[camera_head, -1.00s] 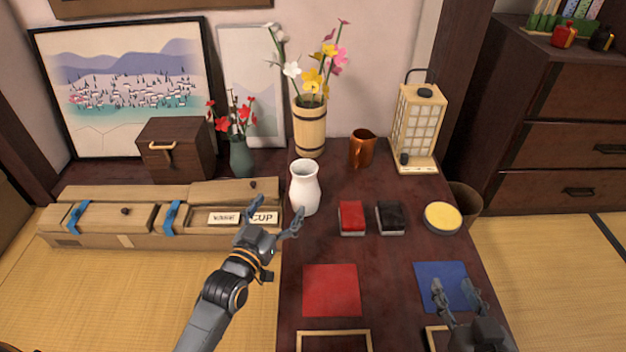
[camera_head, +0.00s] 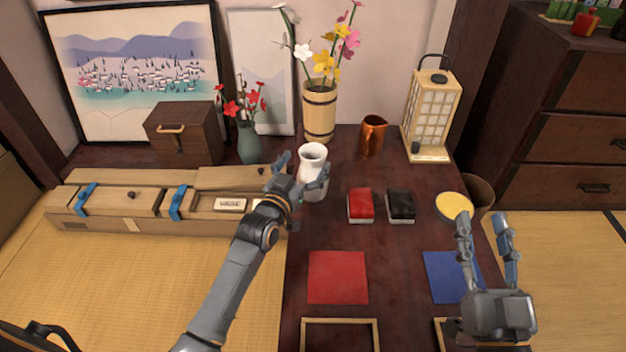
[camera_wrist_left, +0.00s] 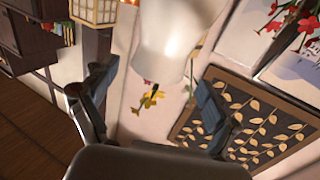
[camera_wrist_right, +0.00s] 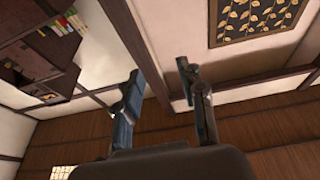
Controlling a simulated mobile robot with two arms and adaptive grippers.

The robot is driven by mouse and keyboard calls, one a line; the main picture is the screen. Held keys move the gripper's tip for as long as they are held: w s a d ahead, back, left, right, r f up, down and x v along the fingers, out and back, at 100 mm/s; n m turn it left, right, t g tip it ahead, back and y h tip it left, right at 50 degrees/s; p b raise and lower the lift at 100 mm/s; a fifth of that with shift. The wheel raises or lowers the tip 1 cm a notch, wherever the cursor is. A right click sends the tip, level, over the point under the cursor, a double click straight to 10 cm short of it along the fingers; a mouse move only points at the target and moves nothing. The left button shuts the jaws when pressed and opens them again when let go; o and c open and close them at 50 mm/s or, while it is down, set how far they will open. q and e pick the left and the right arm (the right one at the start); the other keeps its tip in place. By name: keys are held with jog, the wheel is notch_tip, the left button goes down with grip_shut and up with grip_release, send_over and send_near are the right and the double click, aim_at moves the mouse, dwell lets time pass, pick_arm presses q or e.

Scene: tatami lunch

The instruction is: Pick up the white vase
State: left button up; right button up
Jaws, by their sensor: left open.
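The white vase (camera_head: 313,159) stands upright on the dark table. My left gripper (camera_head: 303,176) is open at the vase, with one finger on its left side and the other in front of its right side. In the left wrist view the vase (camera_wrist_left: 172,40) is large at the top, ahead of and between the two open fingers (camera_wrist_left: 150,95). I cannot tell whether the fingers touch it. My right gripper (camera_head: 486,235) is open and empty above the blue square at the table's right; its parted fingers also show in the right wrist view (camera_wrist_right: 160,85).
The wooden box (camera_head: 120,203) lies left of the vase. A flower bucket (camera_head: 319,115), a copper mug (camera_head: 373,137) and a green vase (camera_head: 248,142) stand behind. Red (camera_head: 361,205) and black (camera_head: 400,205) boxes lie to the right. A lantern (camera_head: 431,118) stands at the back right.

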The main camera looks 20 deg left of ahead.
pick_arm(q)
jog(key=w, duration=0.1)
jog(key=w+b, duration=0.1)
jog(key=w, duration=0.2)
jog(key=shift+w+d+f+b, duration=0.15)
jog(key=shift+d+f+b, duration=0.05)
jog(key=shift+d+b, duration=0.2)
pick_arm(e)
jog(key=s+r+t+y, duration=0.2)
jog(key=s+r+t, duration=0.2)
jog(key=r, duration=0.3)
jog(key=shift+s+t, duration=0.35)
jog(key=shift+t, duration=0.15)
jog(key=shift+d, duration=0.1)
pick_arm(q)
jog(key=c, duration=1.8)
jog(key=shift+a+r, duration=0.1)
grip_shut()
